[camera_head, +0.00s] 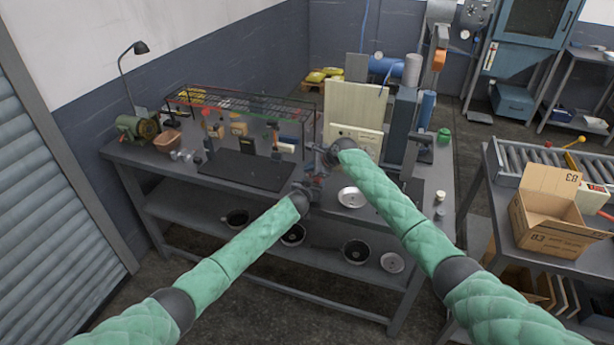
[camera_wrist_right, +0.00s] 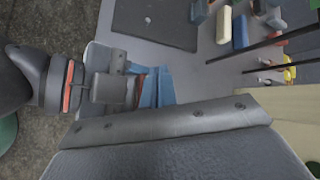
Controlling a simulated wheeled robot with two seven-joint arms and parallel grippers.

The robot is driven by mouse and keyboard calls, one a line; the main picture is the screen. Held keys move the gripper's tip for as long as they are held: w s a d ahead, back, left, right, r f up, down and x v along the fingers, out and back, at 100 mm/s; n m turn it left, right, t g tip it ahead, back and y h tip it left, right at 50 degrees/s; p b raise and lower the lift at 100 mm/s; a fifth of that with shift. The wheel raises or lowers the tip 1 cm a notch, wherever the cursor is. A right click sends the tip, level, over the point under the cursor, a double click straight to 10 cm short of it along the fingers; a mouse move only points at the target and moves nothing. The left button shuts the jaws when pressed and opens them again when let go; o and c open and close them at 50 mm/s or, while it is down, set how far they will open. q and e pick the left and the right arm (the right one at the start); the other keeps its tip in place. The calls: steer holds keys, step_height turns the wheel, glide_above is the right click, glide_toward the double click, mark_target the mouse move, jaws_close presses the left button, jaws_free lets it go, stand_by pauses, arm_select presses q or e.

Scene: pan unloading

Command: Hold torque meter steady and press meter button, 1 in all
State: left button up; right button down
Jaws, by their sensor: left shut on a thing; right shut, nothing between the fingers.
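My left gripper (camera_head: 311,184) is at the front edge of the workbench, shut on a small blue object, which I take to be the torque meter. In the right wrist view the left gripper (camera_wrist_right: 122,86) comes in from the left, and the blue meter (camera_wrist_right: 163,88) shows at its fingers, partly hidden. My right gripper (camera_head: 319,153) is shut and empty, just above and close to the left one. Whether it touches the meter cannot be told. The meter's button is not visible. A grey gripper part (camera_wrist_right: 175,125) fills the lower right wrist view.
The workbench (camera_head: 160,163) holds a dark mat (camera_head: 245,170), a wire rack (camera_head: 240,104) with small parts, a white plate (camera_head: 351,197) and a cream panel (camera_head: 353,108). Round pans lie on the shelf below. A cardboard box (camera_head: 550,225) stands on the right table.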

stand_by(0.7)
steer(key=shift+f, duration=0.4)
steer(key=shift+f, duration=0.4)
stand_by(0.7)
steer(key=shift+r, duration=0.85)
steer(key=shift+r, duration=0.15)
step_height(320, 180, up, 5)
steer(key=shift+f, duration=0.15)
stand_by(0.6)
stand_by(0.4)
